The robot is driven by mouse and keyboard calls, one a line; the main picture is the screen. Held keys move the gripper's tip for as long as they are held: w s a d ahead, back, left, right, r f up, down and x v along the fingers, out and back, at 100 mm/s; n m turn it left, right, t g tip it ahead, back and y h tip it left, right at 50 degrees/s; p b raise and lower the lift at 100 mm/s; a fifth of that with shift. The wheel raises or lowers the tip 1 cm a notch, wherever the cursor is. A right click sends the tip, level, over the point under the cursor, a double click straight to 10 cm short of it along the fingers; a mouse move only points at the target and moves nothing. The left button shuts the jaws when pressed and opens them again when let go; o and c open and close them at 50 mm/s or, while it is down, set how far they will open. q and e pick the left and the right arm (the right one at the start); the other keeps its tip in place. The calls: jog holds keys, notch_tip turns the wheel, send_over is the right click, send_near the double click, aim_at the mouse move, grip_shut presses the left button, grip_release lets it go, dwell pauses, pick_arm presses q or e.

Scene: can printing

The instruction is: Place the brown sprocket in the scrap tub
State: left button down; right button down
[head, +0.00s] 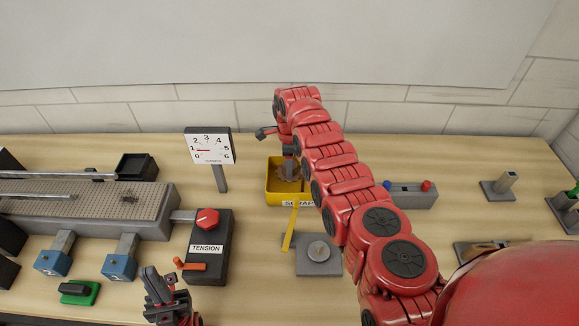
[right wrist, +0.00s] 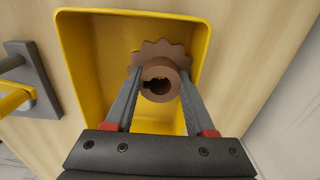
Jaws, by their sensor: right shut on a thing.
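The brown sprocket (right wrist: 160,66) has a toothed rim and a thick hub with a keyed hole. My right gripper (right wrist: 160,86) is shut on its hub. In the right wrist view the sprocket is over the open yellow scrap tub (right wrist: 88,70), inside the outline of its walls; its exact height is unclear. The tub (head: 271,183) also shows in the head view, labelled SCRAP, with my right gripper (head: 289,162) at its mouth. My left gripper (head: 166,297) is low in the head view, away from the tub; its finger opening is unclear.
A gauge (head: 209,147) stands left of the tub. A TENSION box (head: 208,262) with a red knob is at front left. A grey base with a yellow lever (head: 319,262) is just in front of the tub. A grey block with coloured buttons (head: 410,197) is at right.

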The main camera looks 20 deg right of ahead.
jog(key=shift+f+b, duration=0.6)
jog(key=c, duration=0.5)
grip_release()
jog(key=shift+r, duration=0.1)
notch_tip(320, 180, up, 13)
jog(key=p, duration=0.4)
jog(key=shift+s+r, duration=0.1)
